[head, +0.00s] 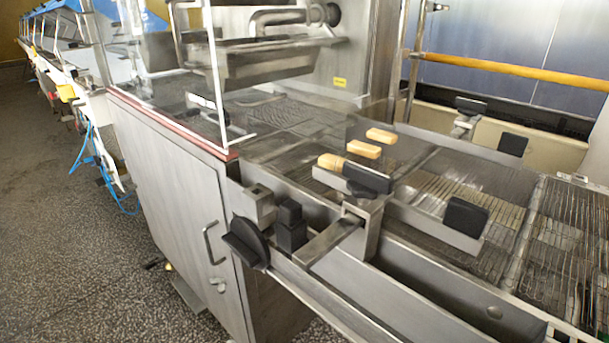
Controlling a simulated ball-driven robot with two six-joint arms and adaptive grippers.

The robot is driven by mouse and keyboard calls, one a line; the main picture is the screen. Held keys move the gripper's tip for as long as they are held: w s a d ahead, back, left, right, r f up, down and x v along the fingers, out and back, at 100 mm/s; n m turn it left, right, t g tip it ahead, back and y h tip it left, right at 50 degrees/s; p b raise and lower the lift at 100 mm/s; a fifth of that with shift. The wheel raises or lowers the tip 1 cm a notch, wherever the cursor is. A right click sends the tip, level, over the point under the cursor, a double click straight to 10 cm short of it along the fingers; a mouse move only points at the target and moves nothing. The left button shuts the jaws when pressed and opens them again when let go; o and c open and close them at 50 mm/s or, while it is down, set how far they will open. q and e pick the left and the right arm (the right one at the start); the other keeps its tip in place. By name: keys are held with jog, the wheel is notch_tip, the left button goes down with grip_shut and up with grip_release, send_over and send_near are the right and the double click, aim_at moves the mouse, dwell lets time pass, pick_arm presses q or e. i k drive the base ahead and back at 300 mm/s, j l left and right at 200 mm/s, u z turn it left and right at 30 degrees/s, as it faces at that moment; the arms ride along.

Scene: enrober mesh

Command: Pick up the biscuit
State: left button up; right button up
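Three pale, finger-shaped biscuits lie in a short slanting row on the wire mesh in the middle of the head view. The farthest biscuit (381,136) is at the upper right of the row, the middle biscuit (363,149) is just nearer, and the nearest biscuit (331,162) is at the lower left. The nearest biscuit lies close behind a metal side guide and a black knob, which may hide part of it. The three look separate. Neither of my grippers shows in this view, and nothing is seen holding a biscuit.
The steel enrober frame (440,262) runs across the front right. A black knob (368,180) and a black pad (466,217) rise beside the mesh. A clear guard panel (170,90) stands at the left. Bare mesh (570,245) extends right of the biscuits.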

aim_at(331, 162)
jog(key=k+l+u, duration=0.15)
jog(key=u, duration=0.35)
jog(key=k+u, duration=0.45)
jog(key=i, duration=0.05)
